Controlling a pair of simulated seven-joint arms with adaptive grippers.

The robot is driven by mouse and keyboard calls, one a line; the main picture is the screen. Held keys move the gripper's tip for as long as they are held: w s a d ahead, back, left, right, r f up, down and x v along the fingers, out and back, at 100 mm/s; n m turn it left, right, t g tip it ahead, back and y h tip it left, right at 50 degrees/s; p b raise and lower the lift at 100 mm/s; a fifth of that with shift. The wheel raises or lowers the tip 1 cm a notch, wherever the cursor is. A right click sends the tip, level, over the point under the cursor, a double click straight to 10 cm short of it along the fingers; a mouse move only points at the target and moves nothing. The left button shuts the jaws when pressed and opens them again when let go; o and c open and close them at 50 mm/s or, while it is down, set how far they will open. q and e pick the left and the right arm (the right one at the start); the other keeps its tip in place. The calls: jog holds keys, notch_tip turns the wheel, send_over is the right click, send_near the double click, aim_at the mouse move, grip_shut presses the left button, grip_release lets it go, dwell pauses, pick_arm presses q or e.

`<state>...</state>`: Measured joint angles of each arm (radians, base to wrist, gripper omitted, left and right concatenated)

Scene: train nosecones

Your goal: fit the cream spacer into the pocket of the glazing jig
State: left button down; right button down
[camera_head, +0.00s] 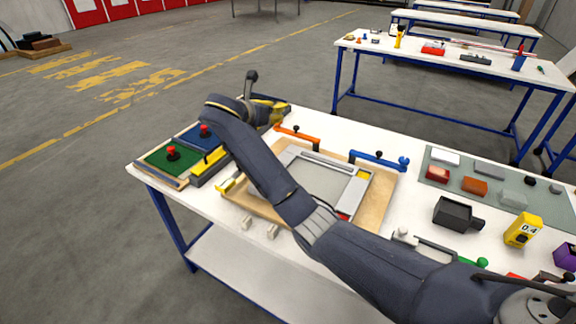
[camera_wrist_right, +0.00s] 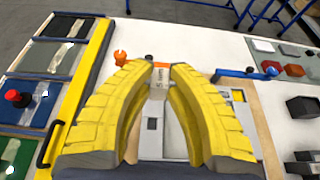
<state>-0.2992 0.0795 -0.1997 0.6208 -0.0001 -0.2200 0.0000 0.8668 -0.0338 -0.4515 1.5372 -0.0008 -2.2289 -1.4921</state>
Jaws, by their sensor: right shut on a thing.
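My right gripper (camera_head: 278,112) is at the far left edge of the table, its yellow fingers partly hidden behind my arm in the head view. In the right wrist view its fingers (camera_wrist_right: 158,70) are shut on a small pale piece with dark marks, which looks like the cream spacer (camera_wrist_right: 157,80). The glazing jig (camera_head: 382,208) is a wooden board with a grey frame and pale pane. My arm crosses over its left part. In the wrist view the jig (camera_wrist_right: 174,140) shows between and beyond the fingers. I cannot make out its pocket. My left gripper is out of view.
An orange clamp (camera_head: 297,134) and a blue clamp (camera_head: 378,159) stand at the jig's far side. Green (camera_head: 165,162) and blue panels with red knobs lie left. A grey mat (camera_head: 540,205) with several blocks, a black box (camera_head: 453,212) and a yellow device (camera_head: 522,230) are right.

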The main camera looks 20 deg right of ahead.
notch_tip(320, 180, down, 19)
jog(key=shift+f, duration=0.1)
dwell(0.7)
jog(key=c, duration=1.4)
grip_release()
jog(key=shift+f, duration=0.15)
jog(key=shift+o, duration=0.3)
jog(key=shift+r, duration=0.2)
jog(key=v, duration=1.2)
